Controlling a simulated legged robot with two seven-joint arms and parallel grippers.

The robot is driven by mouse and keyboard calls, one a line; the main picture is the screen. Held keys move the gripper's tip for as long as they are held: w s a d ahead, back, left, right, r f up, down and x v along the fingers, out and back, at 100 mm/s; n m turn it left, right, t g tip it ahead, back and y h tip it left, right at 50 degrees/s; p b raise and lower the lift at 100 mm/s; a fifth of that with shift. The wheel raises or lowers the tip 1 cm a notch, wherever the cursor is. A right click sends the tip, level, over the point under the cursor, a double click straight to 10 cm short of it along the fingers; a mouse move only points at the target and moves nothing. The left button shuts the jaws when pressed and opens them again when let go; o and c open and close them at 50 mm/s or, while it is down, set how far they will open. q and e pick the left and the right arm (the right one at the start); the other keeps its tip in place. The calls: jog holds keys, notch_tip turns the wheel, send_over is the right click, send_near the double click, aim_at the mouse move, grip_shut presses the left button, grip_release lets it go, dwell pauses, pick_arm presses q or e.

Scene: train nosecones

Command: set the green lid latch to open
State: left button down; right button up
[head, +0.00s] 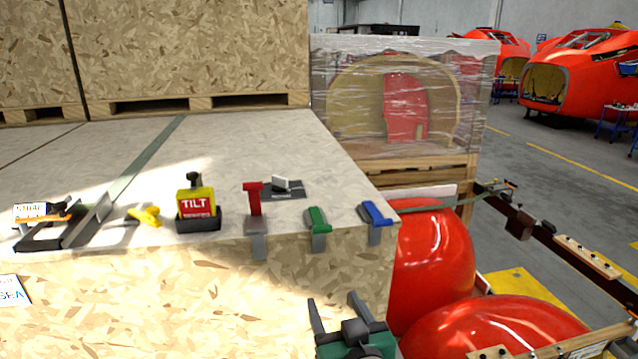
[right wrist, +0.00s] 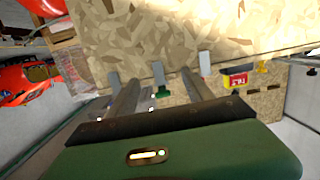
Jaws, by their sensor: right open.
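The green lid latch (head: 318,220) sits on the front top edge of the wooden crate (head: 200,300), between a red latch (head: 253,195) and a blue latch (head: 378,213). Its green handle leans up and to the left over the lid, and a grey plate hangs below it over the edge. My right gripper (head: 334,304) is open and empty, below and in front of the green latch and apart from it. In the right wrist view the green latch (right wrist: 159,74) shows beyond and between the two open fingers (right wrist: 158,92). My left gripper is not in view.
A yellow TILT box (head: 196,205), a yellow clip (head: 145,215) and a white switch on a dark plate (head: 287,187) are on the lid. Red nosecones (head: 435,255) stand right of the crate. The space before the crate's front face looks free.

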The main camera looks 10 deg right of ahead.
notch_tip(320, 180, up, 7)
jog(key=t, duration=0.2)
pick_arm(q)
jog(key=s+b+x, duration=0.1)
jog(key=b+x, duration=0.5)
jog(key=b, duration=0.1)
pick_arm(e)
send_near(320, 225)
jog(key=shift+m+h, duration=0.3)
jog(key=w+p, duration=0.2)
jog(key=w, duration=0.2)
jog(key=w+p, duration=0.2)
jog(key=w, duration=0.3)
jog(key=shift+w+a, duration=0.2)
jog(key=shift+w, duration=0.1)
jog(key=shift+w+f, duration=0.1)
jog(key=shift+w, duration=0.35)
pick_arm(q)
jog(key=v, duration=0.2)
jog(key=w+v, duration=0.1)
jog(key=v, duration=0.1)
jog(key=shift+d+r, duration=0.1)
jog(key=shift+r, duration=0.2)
pick_arm(e)
jog(key=shift+s+d, duration=0.1)
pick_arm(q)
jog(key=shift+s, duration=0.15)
pick_arm(e)
jog(key=shift+s, duration=0.1)
